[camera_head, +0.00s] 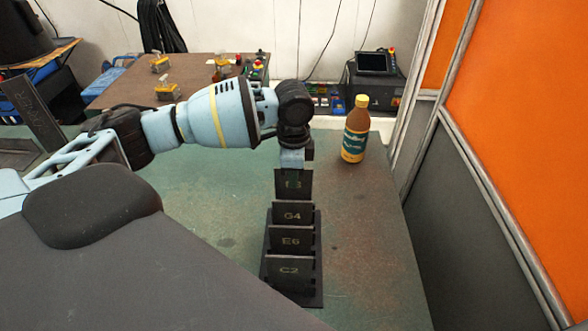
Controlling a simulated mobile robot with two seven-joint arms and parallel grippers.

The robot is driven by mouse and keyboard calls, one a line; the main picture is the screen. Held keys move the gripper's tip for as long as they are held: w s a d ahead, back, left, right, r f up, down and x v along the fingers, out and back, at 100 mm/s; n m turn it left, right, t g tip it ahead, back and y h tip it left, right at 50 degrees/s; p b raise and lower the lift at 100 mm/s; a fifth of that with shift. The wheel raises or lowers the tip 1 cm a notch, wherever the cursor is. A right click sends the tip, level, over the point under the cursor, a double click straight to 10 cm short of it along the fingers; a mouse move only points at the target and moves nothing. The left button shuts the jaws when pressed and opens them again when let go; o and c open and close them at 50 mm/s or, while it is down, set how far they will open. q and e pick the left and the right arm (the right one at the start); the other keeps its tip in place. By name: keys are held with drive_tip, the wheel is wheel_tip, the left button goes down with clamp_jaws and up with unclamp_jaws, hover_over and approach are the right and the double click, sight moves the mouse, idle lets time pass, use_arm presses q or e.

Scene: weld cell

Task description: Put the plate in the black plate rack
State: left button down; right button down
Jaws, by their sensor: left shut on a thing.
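The black plate rack (311,294) stands on the green table in the middle of the picture. It holds dark plates in a row, marked G4 (292,216), E6 (290,241) and C2 (289,270). My left gripper (292,160) points down at the far end of the rack. It is shut on a dark plate (293,186) with a marking too small to read. This plate is upright, just behind the G4 plate in the picture. I cannot tell whether its lower edge is in the rack, as the G4 plate hides it. My right gripper is out of view.
A brown bottle with a yellow cap (355,130) stands right of my left gripper. A brown table (125,92) with yellow clamps is behind. An orange and grey partition (520,130) borders the right side. The green table (205,220) is clear left of the rack.

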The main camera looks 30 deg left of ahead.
use_arm(q)
drive_tip(key=shift+f, duration=1.65)
drive_tip(key=c, duration=1.5)
unclamp_jaws()
drive_tip(key=shift+f, duration=0.1)
drive_tip(key=shift+r, duration=4)
drive_tip(key=shift+d+f, duration=0.1)
